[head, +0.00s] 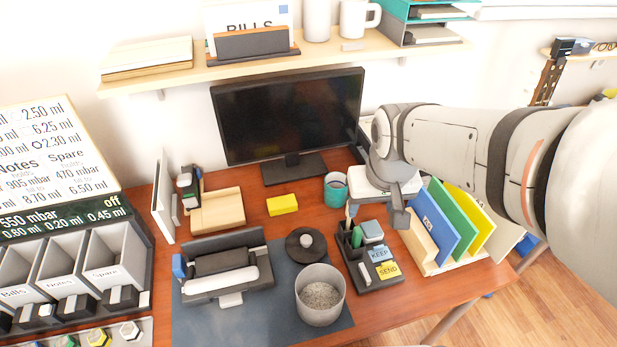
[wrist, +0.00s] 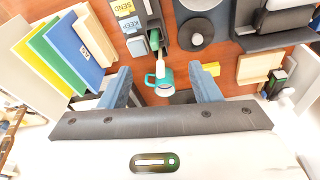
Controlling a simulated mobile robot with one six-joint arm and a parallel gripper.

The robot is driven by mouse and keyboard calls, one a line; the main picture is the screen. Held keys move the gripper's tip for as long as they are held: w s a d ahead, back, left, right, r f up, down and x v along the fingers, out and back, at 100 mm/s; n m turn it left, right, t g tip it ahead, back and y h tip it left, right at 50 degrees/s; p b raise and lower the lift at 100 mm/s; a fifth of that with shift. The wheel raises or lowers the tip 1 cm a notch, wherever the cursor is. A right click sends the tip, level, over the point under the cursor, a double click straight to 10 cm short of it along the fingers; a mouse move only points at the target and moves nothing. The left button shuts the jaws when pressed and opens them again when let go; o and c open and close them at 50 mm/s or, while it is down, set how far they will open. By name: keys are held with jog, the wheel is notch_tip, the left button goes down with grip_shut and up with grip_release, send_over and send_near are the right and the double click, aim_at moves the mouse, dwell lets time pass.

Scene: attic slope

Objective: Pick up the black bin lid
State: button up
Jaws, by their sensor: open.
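The black bin lid (head: 306,244) is a round dark disc with a light grey knob. It lies flat on the desk mat behind the grey bin (head: 320,300), which stands open with grey grainy contents. In the wrist view the lid (wrist: 186,38) is near the top, beyond my fingers. My gripper (head: 372,212) hangs above the desk, right of the lid, over the area of the teal mug and the organizer. In the wrist view my gripper (wrist: 165,88) has its two blue fingers spread wide, with nothing held between them.
A teal mug (head: 336,188) and a black organizer (head: 378,272) with KEEP and SEND notes stand near my gripper. Colored folders (head: 437,222) are on the right. A yellow block (head: 282,205), a black machine (head: 223,272) and a monitor (head: 289,115) surround the lid. A shelf (head: 280,66) overhangs the back.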

jog(key=w+a+f+n+g+p, duration=0.1)
jog(key=w+a+f+n, duration=0.1)
jog(key=w+a+f, duration=0.6)
jog(key=n+g+p, duration=0.1)
jog(key=n+g, duration=0.1)
jog(key=n, duration=0.1)
send_over(306, 238)
jog(key=f, duration=1.4)
jog(key=shift+d+f, duration=0.25)
jog(key=shift+f, duration=0.05)
jog(key=shift+a+f+p, duration=0.1)
jog(key=shift+f+p, duration=0.2)
jog(key=shift+f, duration=0.45)
jog(key=shift+a+f+p, duration=0.1)
jog(key=shift+f+p, duration=1.05)
jog(key=shift+f, duration=2.35)
jog(key=shift+c, duration=0.3)
jog(key=c, duration=1)
jog(key=shift+r, duration=0.1)
